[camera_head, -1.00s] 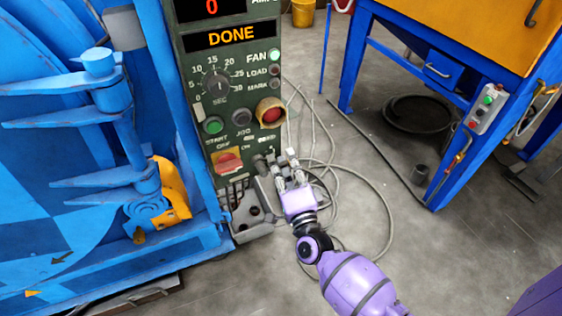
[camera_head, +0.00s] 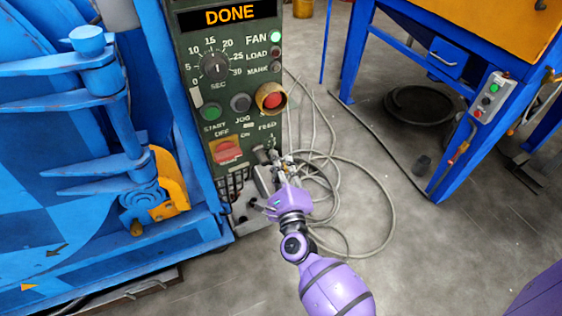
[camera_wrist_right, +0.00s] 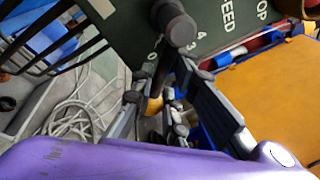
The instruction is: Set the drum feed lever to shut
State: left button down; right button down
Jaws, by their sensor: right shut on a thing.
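The drum feed lever, a dark grey lever with a round knob (camera_head: 261,155), sits at the lower right corner of the green control panel (camera_head: 206,110), under the word FEED. In the right wrist view its knob (camera_wrist_right: 176,24) is large at the top, beside scale marks, with 0 at left and 3 and 4 at right. My purple right gripper (camera_head: 279,168) is at the lever. In the right wrist view its dark fingers (camera_wrist_right: 163,88) are shut on the lever below the knob, hiding part of it. My left gripper is out of view.
The panel display (camera_head: 229,14) reads DONE and the FAN lamp is lit green. A red switch (camera_head: 227,151) sits left of the lever. Loose grey cables (camera_head: 385,208) lie on the floor to the right. A blue-legged cabinet (camera_head: 445,95) stands further right.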

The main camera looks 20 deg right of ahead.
jog(key=shift+a+m, duration=0.2)
jog(key=shift+m, duration=0.4)
jog(key=shift+a+f+g, duration=0.15)
jog(key=shift+f+g, duration=0.15)
jog(key=c, duration=1.8)
grip_release()
jog(key=shift+a, duration=0.1)
jog(key=shift+c, duration=0.2)
jog(key=shift+d+r, duration=0.1)
jog(key=shift+d, duration=0.1)
jog(key=s+a, duration=0.2)
jog(key=s, duration=0.9)
jog(key=shift+s+a+f, duration=0.15)
jog(key=shift+s+f, duration=0.15)
jog(key=shift+s, duration=0.1)
